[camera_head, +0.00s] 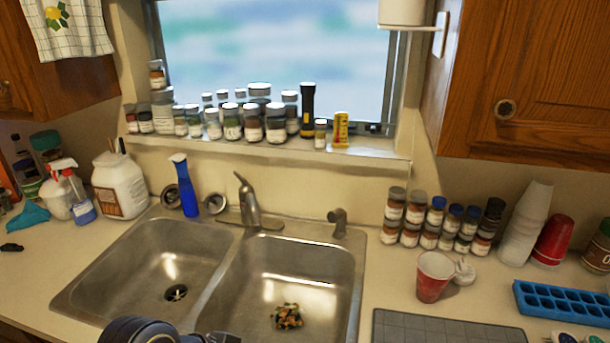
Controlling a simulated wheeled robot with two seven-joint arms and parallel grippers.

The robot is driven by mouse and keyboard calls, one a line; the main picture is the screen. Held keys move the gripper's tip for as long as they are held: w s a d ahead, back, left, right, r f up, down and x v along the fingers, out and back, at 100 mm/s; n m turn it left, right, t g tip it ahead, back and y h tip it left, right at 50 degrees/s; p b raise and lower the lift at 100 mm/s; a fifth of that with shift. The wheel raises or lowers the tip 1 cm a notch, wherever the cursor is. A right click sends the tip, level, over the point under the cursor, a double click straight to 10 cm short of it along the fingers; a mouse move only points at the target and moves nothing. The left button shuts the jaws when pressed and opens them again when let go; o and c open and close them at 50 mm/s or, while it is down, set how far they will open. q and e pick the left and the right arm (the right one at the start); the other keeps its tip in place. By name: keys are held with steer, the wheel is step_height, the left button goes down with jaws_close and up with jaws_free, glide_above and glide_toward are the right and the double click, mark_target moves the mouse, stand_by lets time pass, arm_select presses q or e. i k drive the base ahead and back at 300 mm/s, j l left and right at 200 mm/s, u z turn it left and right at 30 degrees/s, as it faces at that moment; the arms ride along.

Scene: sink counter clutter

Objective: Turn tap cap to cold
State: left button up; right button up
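The metal tap (250,208) stands upright at the back of the sink, on the divider between the two basins. Its lever cap (241,180) sits on top and points up and toward the left. Nothing of mine touches the tap or its cap. A dark, rounded part of one of my arms shows at the bottom edge, in front of the sink and well short of the tap. Neither gripper's fingers are in view.
The steel sink (100,265) holds a small clump of scraps (287,316). A red cup (434,277) and jars stand right; the sill (270,150) holds jars.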

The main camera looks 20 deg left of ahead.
mark_target(243, 192)
steer(key=u, duration=1.2)
